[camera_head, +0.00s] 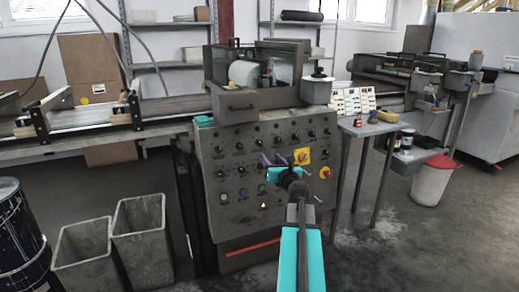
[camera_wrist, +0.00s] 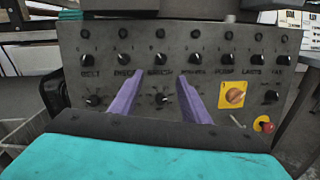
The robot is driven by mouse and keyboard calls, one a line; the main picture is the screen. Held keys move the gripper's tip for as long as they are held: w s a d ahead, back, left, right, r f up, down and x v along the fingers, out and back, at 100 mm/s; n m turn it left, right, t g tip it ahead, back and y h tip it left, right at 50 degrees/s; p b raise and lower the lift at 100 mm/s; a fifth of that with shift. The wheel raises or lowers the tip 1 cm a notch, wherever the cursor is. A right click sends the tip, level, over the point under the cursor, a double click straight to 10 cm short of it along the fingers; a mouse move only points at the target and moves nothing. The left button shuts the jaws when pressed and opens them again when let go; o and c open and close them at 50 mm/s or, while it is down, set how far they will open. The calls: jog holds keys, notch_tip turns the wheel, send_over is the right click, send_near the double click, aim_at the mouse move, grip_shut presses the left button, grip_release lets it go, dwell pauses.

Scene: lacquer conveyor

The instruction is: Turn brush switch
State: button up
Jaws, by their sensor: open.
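A grey control panel (camera_head: 235,160) carries rows of black rotary switches. In the wrist view, the upper-row switch (camera_wrist: 161,60) has a blurred label that seems to read brush. My gripper (camera_head: 274,159) is in front of the panel, and its two purple fingers show in the wrist view (camera_wrist: 160,76). The fingers are apart with nothing between them. Their tips appear just below the brush switch, one to each side of its column. A lower-row switch (camera_wrist: 161,98) shows between the fingers. I cannot tell whether the tips touch the panel.
A yellow-plated switch (camera_wrist: 234,95) and a red knob (camera_wrist: 264,125) are at the panel's right. Neighbouring switches (camera_wrist: 124,60) sit close on both sides. Two grey bins (camera_head: 140,240) stand left of the panel. A small table (camera_head: 370,128) stands right.

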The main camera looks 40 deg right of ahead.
aim_at(260, 144)
jog(key=shift+w+d, duration=0.1)
jog(key=shift+w, duration=0.05)
jog(key=shift+b+x, duration=1.1)
jog(key=shift+x, duration=5.65)
jog(key=c, duration=1)
jog(key=shift+a+f, duration=0.1)
jog(key=shift+a, duration=0.4)
jog(key=shift+c, duration=0.3)
jog(key=shift+d, duration=0.25)
jog(key=shift+r, duration=0.2)
